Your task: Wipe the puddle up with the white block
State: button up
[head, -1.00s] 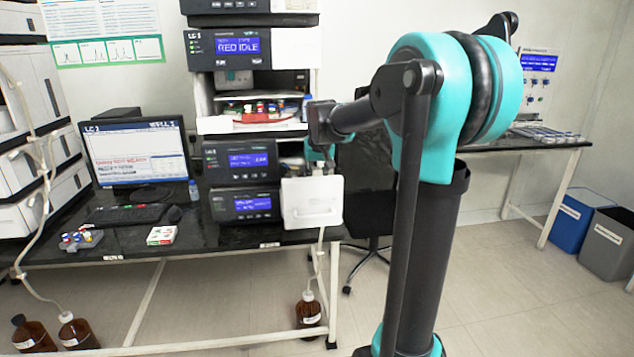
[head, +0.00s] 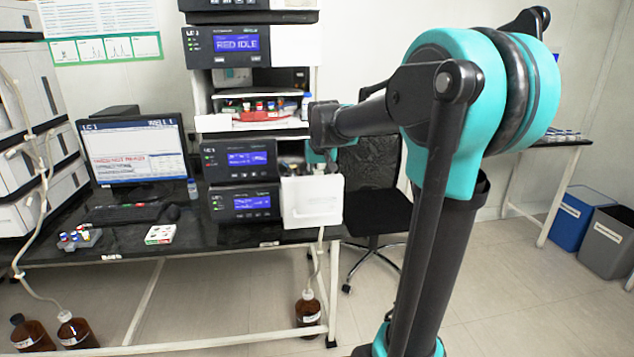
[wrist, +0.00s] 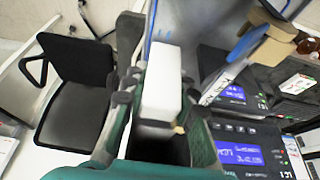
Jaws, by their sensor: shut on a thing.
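My gripper (wrist: 155,98) shows in the wrist view with its dark green fingers on either side of the white block (wrist: 162,72). It is shut on the block, which stands out beyond the fingers. In the head view the wrist end of my arm is in front of the instrument stack, above the white box; the fingers and the block cannot be made out there. I cannot make out the puddle in either view.
The white box (head: 311,203) is at the bench's right end, beside the stacked instruments (head: 240,180). A monitor (head: 133,152), vial rack (head: 79,238) and small white box (head: 160,234) stand on the bench. A black chair (head: 372,185) stands to the right. Brown bottles (head: 307,312) are below.

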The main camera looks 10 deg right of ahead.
jog(key=shift+s+f, duration=0.1)
jog(key=shift+f, duration=0.1)
dwell(0.4)
jog(key=shift+w+r, duration=0.2)
jog(key=shift+w, duration=1.15)
notch_tip(320, 180, up, 9)
dwell(0.4)
